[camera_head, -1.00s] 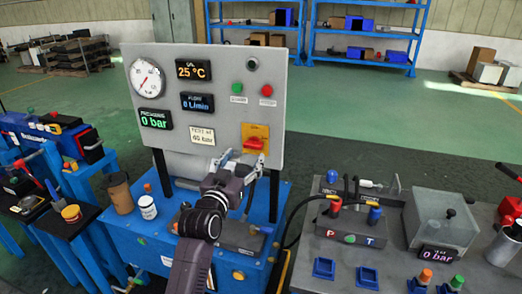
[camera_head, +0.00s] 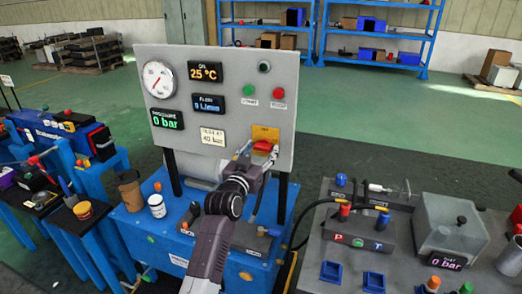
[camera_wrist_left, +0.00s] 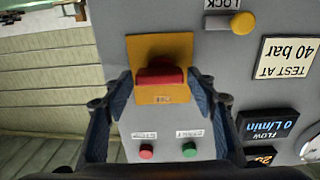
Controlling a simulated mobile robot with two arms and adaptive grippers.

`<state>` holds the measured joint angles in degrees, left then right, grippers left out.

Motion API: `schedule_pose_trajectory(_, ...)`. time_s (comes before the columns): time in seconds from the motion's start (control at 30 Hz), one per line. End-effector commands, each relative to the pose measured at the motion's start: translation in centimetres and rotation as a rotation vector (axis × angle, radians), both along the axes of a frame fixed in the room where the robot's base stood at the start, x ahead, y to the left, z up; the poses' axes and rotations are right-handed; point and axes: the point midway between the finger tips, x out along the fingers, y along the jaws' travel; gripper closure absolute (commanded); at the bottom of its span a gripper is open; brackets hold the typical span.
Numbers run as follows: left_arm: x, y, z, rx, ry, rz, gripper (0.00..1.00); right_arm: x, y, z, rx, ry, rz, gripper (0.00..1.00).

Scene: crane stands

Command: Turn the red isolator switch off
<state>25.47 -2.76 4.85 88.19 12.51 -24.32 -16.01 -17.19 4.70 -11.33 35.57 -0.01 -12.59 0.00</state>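The red isolator switch (camera_head: 262,146) sits on a yellow plate (camera_head: 265,132) at the lower right of the grey upright panel (camera_head: 230,64). In the left wrist view the red handle (camera_wrist_left: 160,77) lies crosswise on its yellow plate (camera_wrist_left: 160,48). My left gripper (camera_head: 256,158) is at the panel, in front of the switch. Its two fingers (camera_wrist_left: 160,92) are apart, one on each side of the handle, with a small gap visible on both sides. Contact with the plate cannot be told. My right gripper is not in view.
Green (camera_head: 249,91) and red (camera_head: 278,93) buttons and a gauge (camera_head: 159,79) share the panel. A yellow knob (camera_wrist_left: 242,23) is near the switch. Below stands a blue bench with a white can (camera_head: 157,206).

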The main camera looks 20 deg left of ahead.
Motion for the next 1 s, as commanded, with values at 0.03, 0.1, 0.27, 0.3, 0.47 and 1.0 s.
schedule_pose_trajectory(0.03,0.0,0.0,0.0,0.0,0.0,0.0,0.56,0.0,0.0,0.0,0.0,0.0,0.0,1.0)
schedule_pose_trajectory(0.1,0.0,0.0,0.0,0.0,0.0,0.0,0.63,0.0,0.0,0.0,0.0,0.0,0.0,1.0)
schedule_pose_trajectory(0.27,0.0,0.0,0.0,0.0,0.001,0.0,0.81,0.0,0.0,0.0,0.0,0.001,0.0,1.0)
schedule_pose_trajectory(0.3,0.0,0.0,0.0,0.0,0.001,0.0,0.81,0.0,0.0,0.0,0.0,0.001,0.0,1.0)
schedule_pose_trajectory(0.47,0.0,0.0,0.0,-0.012,0.001,0.0,0.81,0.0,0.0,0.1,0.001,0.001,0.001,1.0)
schedule_pose_trajectory(1.0,0.0,0.1,0.2,-0.348,0.015,0.0,0.81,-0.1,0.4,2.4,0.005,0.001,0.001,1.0)
